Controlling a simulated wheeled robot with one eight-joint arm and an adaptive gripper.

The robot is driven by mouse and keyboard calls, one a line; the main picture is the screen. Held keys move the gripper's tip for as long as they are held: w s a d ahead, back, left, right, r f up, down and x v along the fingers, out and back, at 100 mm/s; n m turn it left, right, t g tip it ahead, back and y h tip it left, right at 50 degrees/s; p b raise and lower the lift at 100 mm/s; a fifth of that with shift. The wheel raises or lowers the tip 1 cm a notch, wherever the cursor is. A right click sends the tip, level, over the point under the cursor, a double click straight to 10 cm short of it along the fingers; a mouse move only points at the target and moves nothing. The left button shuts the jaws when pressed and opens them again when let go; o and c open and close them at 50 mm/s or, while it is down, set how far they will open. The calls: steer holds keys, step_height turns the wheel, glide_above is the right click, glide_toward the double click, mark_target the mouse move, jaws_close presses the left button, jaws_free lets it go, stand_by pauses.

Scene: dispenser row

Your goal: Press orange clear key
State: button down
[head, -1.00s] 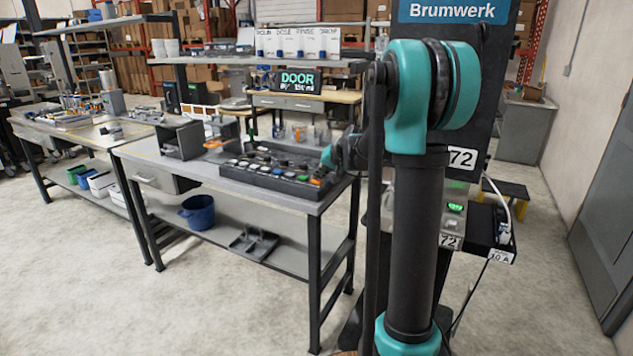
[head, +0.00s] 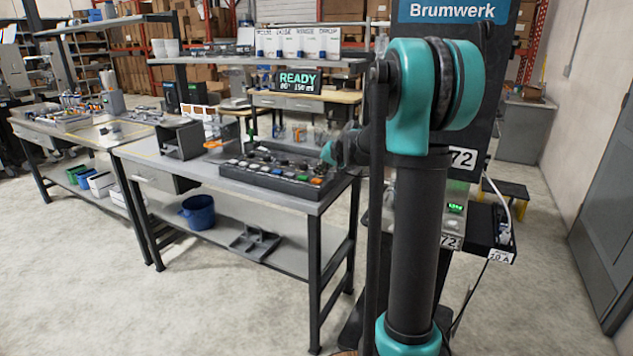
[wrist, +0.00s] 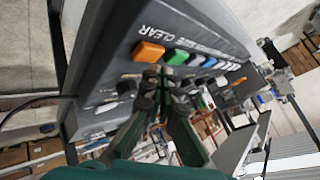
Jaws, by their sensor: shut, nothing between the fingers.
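The orange key (wrist: 148,51) is at the end of a row of coloured keys, near the lettering "CLEAR", in the wrist view. In the head view the orange key (head: 317,181) is at the near right corner of the dark key panel (head: 262,181). My gripper (wrist: 163,76) has its fingers together and empty, tips close beside the orange and green keys. They appear apart from the orange key, but the exact height is hard to tell. In the head view my gripper (head: 336,153) is small, above the panel's right end, and partly hidden by my arm.
A green key (wrist: 177,57) and a blue key (wrist: 196,60) sit beside the orange one. A display (head: 298,80) behind the panel reads "READY". An orange-handled item (head: 220,143) stands left of the panel on the workbench (head: 200,171). A dark "Brumwerk" cabinet (head: 490,80) rises at right.

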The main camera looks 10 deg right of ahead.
mark_target(318, 181)
steer(key=shift+r, duration=0.1)
steer(key=shift+r, duration=2.45)
steer(key=shift+s, duration=0.1)
steer(key=s+d+f+n+g+h, duration=0.1)
steer(key=s+f, duration=0.6)
steer(key=s, duration=0.6)
steer(key=s+d+f+n+g+h, duration=0.1)
steer(key=s+f, duration=0.6)
steer(key=s, duration=0.7)
steer(key=s+d+f+n+g+h, duration=0.1)
steer(key=s+f+h, duration=0.1)
steer(key=s+f, duration=0.6)
steer(key=s, duration=0.5)
steer(key=shift+s+d+g+h, duration=0.3)
steer(key=shift+s+g, duration=0.1)
